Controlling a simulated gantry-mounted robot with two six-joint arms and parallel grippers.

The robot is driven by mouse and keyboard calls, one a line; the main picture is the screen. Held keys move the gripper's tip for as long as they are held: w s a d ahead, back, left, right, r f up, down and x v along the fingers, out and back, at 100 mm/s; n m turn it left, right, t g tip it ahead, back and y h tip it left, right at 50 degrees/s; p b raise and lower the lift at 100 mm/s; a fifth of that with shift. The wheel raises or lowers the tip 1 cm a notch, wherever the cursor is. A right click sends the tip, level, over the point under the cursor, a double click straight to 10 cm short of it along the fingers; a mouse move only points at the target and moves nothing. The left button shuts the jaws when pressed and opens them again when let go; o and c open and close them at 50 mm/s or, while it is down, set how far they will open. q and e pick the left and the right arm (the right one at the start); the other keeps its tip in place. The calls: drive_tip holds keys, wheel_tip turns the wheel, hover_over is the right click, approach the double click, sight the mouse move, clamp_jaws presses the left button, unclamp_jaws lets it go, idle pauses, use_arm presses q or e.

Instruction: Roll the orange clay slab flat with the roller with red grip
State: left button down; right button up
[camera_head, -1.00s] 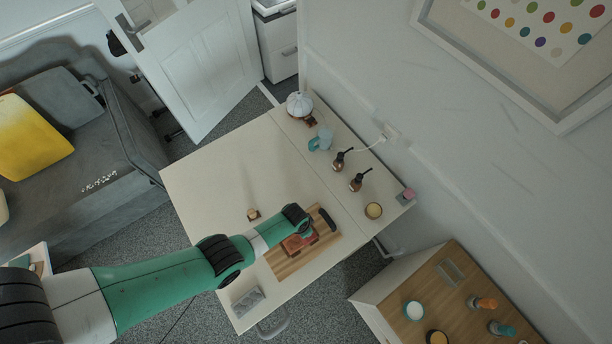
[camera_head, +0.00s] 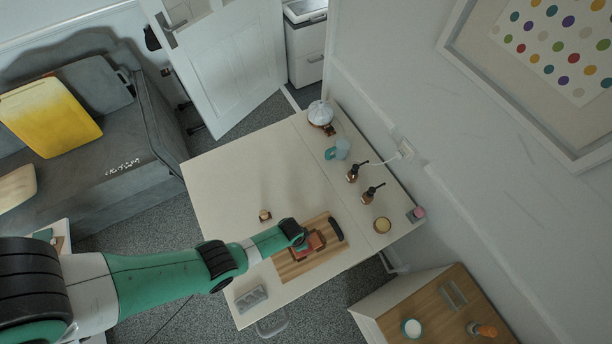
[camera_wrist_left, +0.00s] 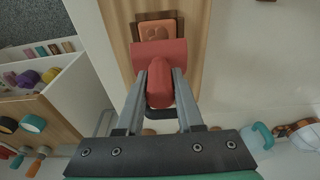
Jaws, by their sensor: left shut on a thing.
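The orange clay slab (camera_wrist_left: 157,31) lies in a dark frame on the wooden board (camera_wrist_left: 194,62) in the left wrist view. The roller (camera_wrist_left: 160,53), a reddish cylinder, lies across the slab's near edge; I cannot tell whether it touches the slab. My left gripper (camera_wrist_left: 160,98) is shut on its red grip (camera_wrist_left: 159,78), and the fingers hide the grip's sides. In the head view my left gripper (camera_head: 301,243) is low over the board (camera_head: 290,269), beside the slab (camera_head: 315,240), and partly hides the roller. My right gripper is in neither view.
A small wooden item (camera_head: 265,215) stands left of the board and a grey tray (camera_head: 251,298) lies at the table's near corner. The table's upper left is clear.

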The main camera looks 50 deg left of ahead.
use_arm(q)
drive_tip(key=shift+s+a, duration=0.1)
drive_tip(key=shift+s, duration=0.5)
drive_tip(key=shift+s+a+p, duration=0.15)
drive_tip(key=shift+s+p, duration=0.45)
drive_tip(key=shift+s, duration=0.45)
drive_tip(key=shift+s, duration=0.2)
drive_tip(key=shift+r, duration=0.1)
drive_tip(key=shift+s+a+r, duration=0.15)
drive_tip(key=shift+s+r, duration=0.35)
drive_tip(key=shift+r, duration=0.2)
